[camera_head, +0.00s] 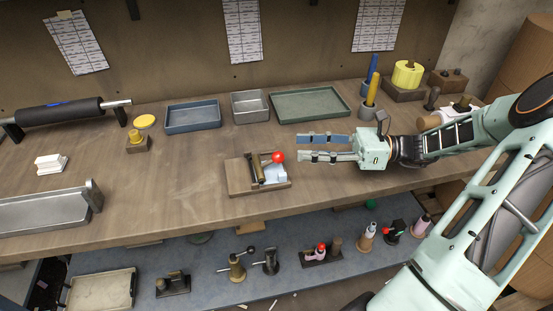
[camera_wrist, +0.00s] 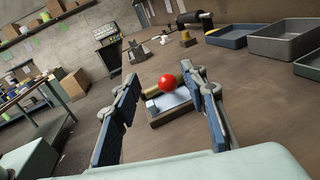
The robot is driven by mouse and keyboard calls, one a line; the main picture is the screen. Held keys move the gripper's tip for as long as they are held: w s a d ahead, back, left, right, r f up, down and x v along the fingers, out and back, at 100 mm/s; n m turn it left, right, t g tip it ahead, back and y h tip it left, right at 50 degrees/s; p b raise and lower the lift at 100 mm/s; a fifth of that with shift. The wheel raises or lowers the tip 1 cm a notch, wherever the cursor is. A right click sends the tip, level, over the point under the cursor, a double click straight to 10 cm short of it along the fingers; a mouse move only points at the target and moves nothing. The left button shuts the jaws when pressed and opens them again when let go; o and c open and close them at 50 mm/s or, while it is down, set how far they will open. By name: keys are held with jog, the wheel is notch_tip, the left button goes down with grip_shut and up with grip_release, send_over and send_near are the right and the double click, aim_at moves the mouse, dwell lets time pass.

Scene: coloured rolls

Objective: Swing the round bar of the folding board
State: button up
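The folding board (camera_head: 240,176) is a wooden base near the middle of the workbench, with a light metal plate (camera_head: 273,173) on it. A short dark and tan bar (camera_head: 257,170) lies across it, and a red ball knob (camera_head: 278,157) stands at its right side. My gripper (camera_head: 302,148) is open and empty, to the right of the board and a little above the bench, its fingers pointing left. In the wrist view the red ball (camera_wrist: 167,82) shows between the two fingers, beyond their tips, and hides part of the bar.
A blue-grey tray (camera_head: 193,127), a small grey tray (camera_head: 250,118) and a green tray (camera_head: 310,116) stand behind the board. A holder with blue and yellow rods (camera_head: 372,90) stands behind my gripper. Bare bench lies left of the board.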

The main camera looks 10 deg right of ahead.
aim_at(277, 157)
jog(key=f, duration=0.3)
jog(key=shift+a+f+b, duration=0.2)
jog(key=shift+f+b, duration=0.1)
jog(key=shift+f, duration=0.1)
jog(key=x, duration=0.7)
jog(key=shift+w+r, duration=0.1)
jog(key=shift+r, duration=0.1)
grip_shut()
